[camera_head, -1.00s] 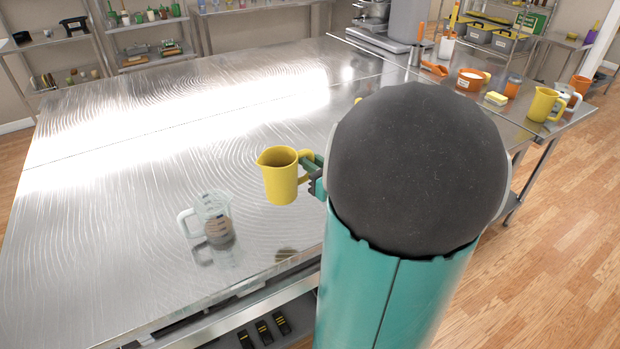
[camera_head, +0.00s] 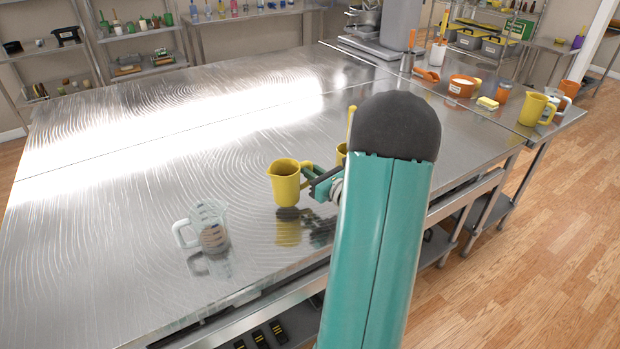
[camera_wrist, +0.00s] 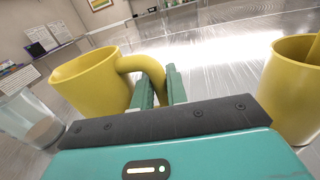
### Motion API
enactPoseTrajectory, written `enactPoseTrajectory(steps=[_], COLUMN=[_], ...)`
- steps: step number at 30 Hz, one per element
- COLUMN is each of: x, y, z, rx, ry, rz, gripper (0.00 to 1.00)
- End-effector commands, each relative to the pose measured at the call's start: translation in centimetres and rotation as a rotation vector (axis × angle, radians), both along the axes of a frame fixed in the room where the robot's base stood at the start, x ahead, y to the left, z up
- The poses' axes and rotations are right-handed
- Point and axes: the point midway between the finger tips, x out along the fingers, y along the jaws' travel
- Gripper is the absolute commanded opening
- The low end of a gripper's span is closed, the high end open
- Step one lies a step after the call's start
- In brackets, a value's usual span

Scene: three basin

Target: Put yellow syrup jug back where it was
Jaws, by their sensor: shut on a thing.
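The yellow syrup jug (camera_head: 285,184) is upright in the head view, a little above the steel table (camera_head: 130,250), with its reflection below it. My gripper (camera_head: 311,176) is at its right side, shut on its handle. In the wrist view the jug (camera_wrist: 88,84) is at the left, and my green fingers (camera_wrist: 160,88) close around its curved handle. The fingertips are partly hidden behind the handle.
A clear measuring jug (camera_head: 206,228) with brown contents stands left of the held jug. A second yellow container (camera_wrist: 292,92) stands close to the right, mostly hidden by my arm in the head view. Another yellow jug (camera_head: 533,108) and an orange pot (camera_head: 463,86) are at the far right.

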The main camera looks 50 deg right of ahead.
Motion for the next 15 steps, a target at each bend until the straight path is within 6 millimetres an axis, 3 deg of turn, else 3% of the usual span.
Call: enactPoseTrajectory(steps=[4, 15], x=[-0.1, -0.1], y=[0.0, 0.1], z=[-2.3, -2.8], rx=[0.004, 0.002], ry=[0.002, 0.001], rz=[-0.001, 0.0], gripper=[0.0, 0.0])
